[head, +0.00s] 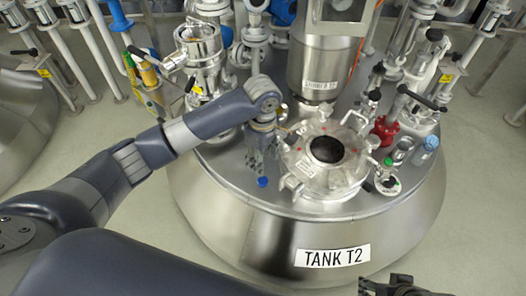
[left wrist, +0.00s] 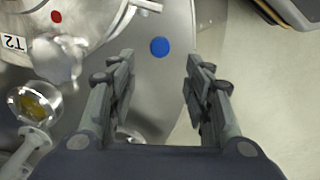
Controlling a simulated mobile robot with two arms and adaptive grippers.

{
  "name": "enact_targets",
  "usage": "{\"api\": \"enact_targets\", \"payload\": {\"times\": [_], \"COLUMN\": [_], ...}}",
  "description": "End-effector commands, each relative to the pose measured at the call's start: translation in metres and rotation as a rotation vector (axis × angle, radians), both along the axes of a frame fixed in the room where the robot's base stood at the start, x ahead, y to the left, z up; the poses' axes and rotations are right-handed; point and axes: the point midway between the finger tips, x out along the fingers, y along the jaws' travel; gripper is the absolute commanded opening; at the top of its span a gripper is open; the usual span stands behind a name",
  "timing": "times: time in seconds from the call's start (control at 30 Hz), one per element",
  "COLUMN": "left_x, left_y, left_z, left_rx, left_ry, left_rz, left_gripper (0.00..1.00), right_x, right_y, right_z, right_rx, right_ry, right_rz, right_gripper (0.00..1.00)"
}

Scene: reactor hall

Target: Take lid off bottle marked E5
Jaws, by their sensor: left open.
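My left gripper (head: 260,168) points down over the left part of the tank top, its fingers apart and empty. A small round blue lid (head: 262,182) is just below its fingertips; in the left wrist view the blue lid (left wrist: 159,47) lies ahead, between the lines of the fingers and not touching them. I cannot tell whether a bottle is under it. No E5 marking is readable. My right gripper (head: 392,287) shows partly at the bottom edge.
Tank T2's steel top (head: 225,180) carries a round flanged hatch (head: 325,165) with a dark opening, right of my left gripper. A steel motor column (head: 322,75), pipes and a red valve (head: 385,130) crowd the back and right.

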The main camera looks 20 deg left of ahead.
Motion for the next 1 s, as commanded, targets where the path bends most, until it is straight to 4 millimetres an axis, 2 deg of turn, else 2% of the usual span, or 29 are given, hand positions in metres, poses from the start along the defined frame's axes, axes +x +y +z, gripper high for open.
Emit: {"api": "enact_targets", "payload": {"times": [0.17,0.37,0.47,0.6,0.7,0.87,1.0], "left_x": [0.0,-0.008,-0.025,-0.061,-0.085,-0.121,-0.152], "left_y": [0.0,-0.008,-0.024,-0.052,-0.065,-0.067,-0.049], "left_z": [0.01,0.003,-0.009,-0.028,-0.036,-0.042,-0.044], "left_rx": [0.0,-0.015,-0.053,-0.125,-0.161,-0.164,-0.105], "left_ry": [0.0,-0.001,-0.017,-0.077,-0.146,-0.257,-0.333], "left_rz": [-0.001,-0.052,-0.182,-0.447,-0.625,-0.861,-1.03], "left_gripper": [0.46,0.46,0.46,0.46,0.46,0.46,0.46], "right_x": [0.0,0.0,0.0,0.0,0.0,0.0,0.0], "right_y": [0.0,0.0,0.0,0.0,0.0,0.0,0.0], "right_z": [0.003,0.003,0.003,0.003,0.003,0.003,0.003], "right_rx": [0.0,0.0,0.0,0.0,0.0,0.0,0.0], "right_ry": [-0.001,-0.001,-0.001,-0.001,-0.002,-0.002,-0.002], "right_rz": [0.0,0.0,0.0,0.0,0.001,0.001,0.001], "right_gripper": [0.51,0.51,0.51,0.51,0.51,0.51,0.51]}}
